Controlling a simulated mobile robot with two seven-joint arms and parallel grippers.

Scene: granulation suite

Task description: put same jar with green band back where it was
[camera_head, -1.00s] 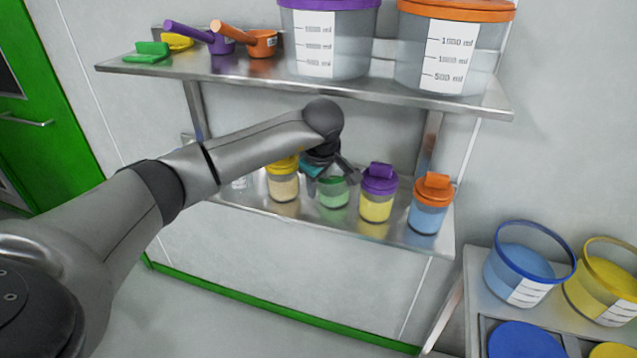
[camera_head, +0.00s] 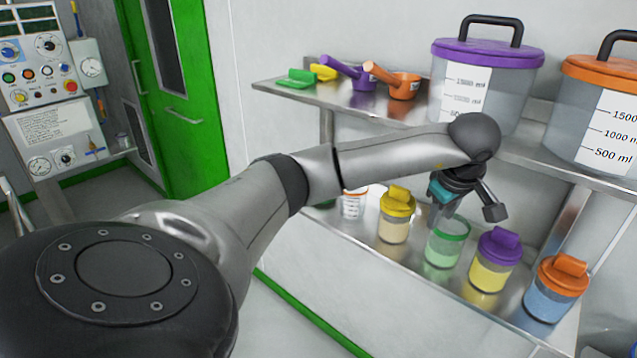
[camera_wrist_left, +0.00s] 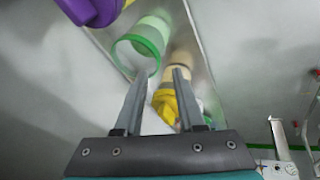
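The jar with the green band (camera_head: 445,248) stands upright on the lower shelf, holding pale green contents. Its top looks open, with no lid. It sits between a yellow-lidded jar (camera_head: 395,222) and a purple-lidded jar (camera_head: 492,268). My left gripper (camera_head: 466,208) is just above its rim, with the fingers spread and empty. In the left wrist view the open fingers (camera_wrist_left: 160,82) point toward the green-banded jar (camera_wrist_left: 152,32), whose rim lies just beyond the fingertips. Whether a finger touches the rim cannot be told. My right gripper is in neither view.
An orange-lidded jar (camera_head: 556,290) stands at the right of the lower shelf (camera_head: 375,250). The upper shelf (camera_head: 420,112) overhangs it, bearing scoops (camera_head: 398,82) and large lidded containers (camera_head: 480,85). A green door (camera_head: 180,90) and control panel (camera_head: 45,70) are at left.

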